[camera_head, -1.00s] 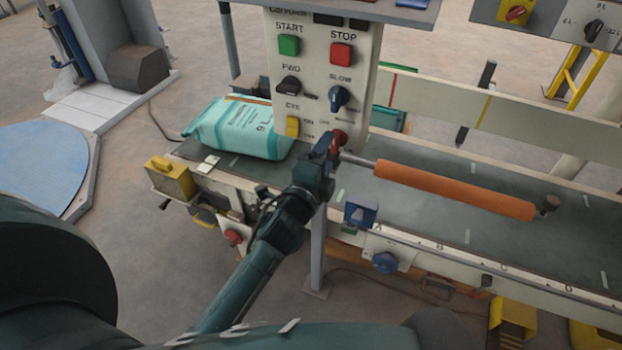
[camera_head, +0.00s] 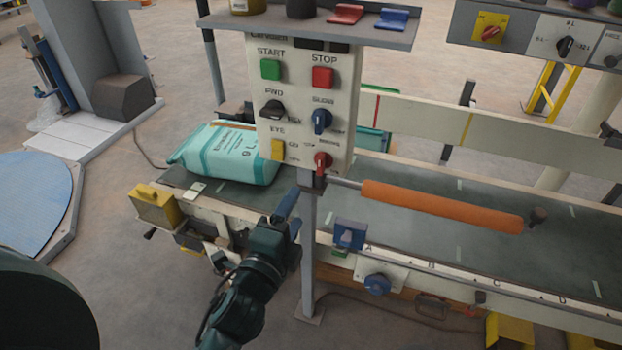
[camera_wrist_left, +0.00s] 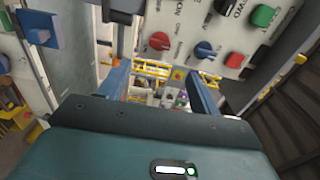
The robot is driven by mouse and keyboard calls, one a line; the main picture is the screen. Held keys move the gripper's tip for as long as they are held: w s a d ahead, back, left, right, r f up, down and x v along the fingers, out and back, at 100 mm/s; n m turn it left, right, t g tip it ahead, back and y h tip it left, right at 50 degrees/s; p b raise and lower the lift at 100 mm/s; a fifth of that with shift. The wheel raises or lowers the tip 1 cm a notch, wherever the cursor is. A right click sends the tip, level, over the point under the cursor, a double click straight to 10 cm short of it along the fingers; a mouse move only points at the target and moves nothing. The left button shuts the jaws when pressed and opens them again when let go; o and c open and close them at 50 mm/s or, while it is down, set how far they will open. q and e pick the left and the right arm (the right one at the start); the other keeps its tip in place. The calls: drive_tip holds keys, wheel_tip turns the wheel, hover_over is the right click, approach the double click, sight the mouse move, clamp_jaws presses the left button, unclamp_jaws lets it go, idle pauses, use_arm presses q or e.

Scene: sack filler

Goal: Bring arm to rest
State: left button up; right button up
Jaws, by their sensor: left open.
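My left gripper (camera_head: 291,214) is in front of the conveyor, below the control panel (camera_head: 262,100) and left of the grey post. Its blue fingers also show in the left wrist view (camera_wrist_left: 160,82), spread apart with nothing between them. In that view the panel's red knob (camera_wrist_left: 159,41) and blue knob (camera_wrist_left: 205,50) lie beyond the fingertips. In the head view the lowest red knob (camera_head: 323,162) is above and right of the gripper, apart from it. My right gripper is not in view.
A teal and white sack (camera_head: 226,153) lies on the conveyor belt (camera_head: 420,225) behind the panel. An orange roller bar (camera_head: 440,206) spans the belt. A blue switch box (camera_head: 348,236) and a yellow box (camera_head: 154,205) sit on the near rail.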

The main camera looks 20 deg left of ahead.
use_arm(q)
drive_tip(key=s+d+f+n+g+h+p, duration=0.2)
drive_tip(key=s+f+n+g+p, duration=0.2)
drive_tip(key=s+f+n+g, duration=0.3)
drive_tip(key=s+f+n, duration=0.5)
drive_tip(key=f+n, duration=0.1)
drive_tip(key=n, duration=0.2)
drive_tip(key=shift+s+d+f+h+p, duration=0.25)
drive_tip(key=shift+s+f+h+p, duration=0.1)
drive_tip(key=shift+s+h+p, duration=0.05)
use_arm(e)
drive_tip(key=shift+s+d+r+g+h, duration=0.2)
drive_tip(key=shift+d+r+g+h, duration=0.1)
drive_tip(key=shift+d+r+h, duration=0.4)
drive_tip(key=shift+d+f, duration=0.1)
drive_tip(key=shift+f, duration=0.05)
use_arm(q)
drive_tip(key=shift+c, duration=0.3)
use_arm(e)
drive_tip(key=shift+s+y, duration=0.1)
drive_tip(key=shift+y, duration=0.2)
